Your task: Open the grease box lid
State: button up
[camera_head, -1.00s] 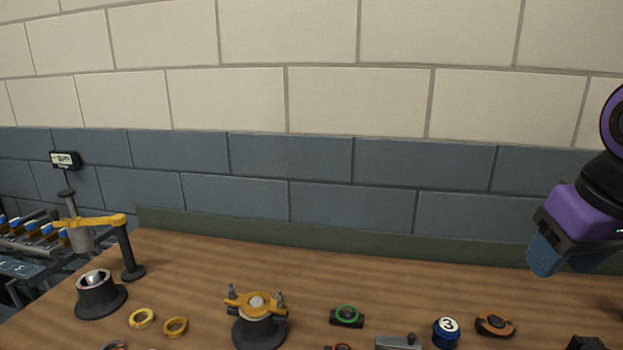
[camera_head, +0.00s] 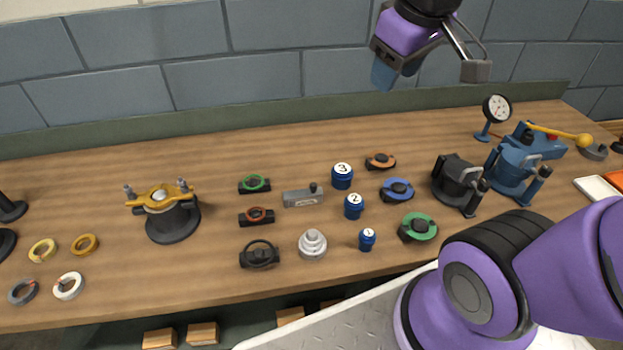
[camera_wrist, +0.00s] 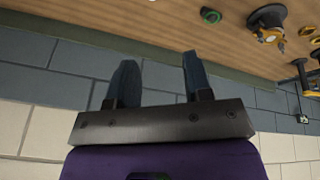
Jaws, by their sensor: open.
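No thing in view is plainly marked as the grease box. A small grey box (camera_head: 303,196) with a dark knob at its right end lies mid-bench in the head view and may be it. I cannot tell whether its top is a lid. My gripper (camera_head: 385,75) is high up before the wall, above and to the right of that box, well clear of the bench. In the wrist view my gripper (camera_wrist: 158,62) has its two blue fingers apart with nothing between them.
The wooden bench (camera_head: 250,155) holds blue numbered jars (camera_head: 342,177), ring fixtures (camera_head: 396,190), a stepped silver part (camera_head: 312,243) and a yellow-clamped stand (camera_head: 172,213). Blue and dark vise-like devices (camera_head: 515,165) and a dial gauge (camera_head: 497,109) stand at the right. The bench's back strip is mostly clear.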

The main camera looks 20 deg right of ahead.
jog(key=w+a+f+n+g, duration=0.2)
jog(key=w+f+n, duration=0.5)
jog(key=w+f, duration=0.4)
jog(key=n+g, duration=0.2)
jog(key=n, duration=0.5)
send_near(313, 184)
jog(key=shift+y, duration=0.3)
jog(key=f, duration=0.9)
jog(key=shift+d+f, duration=0.2)
jog(key=shift+d, duration=0.1)
grip_shut()
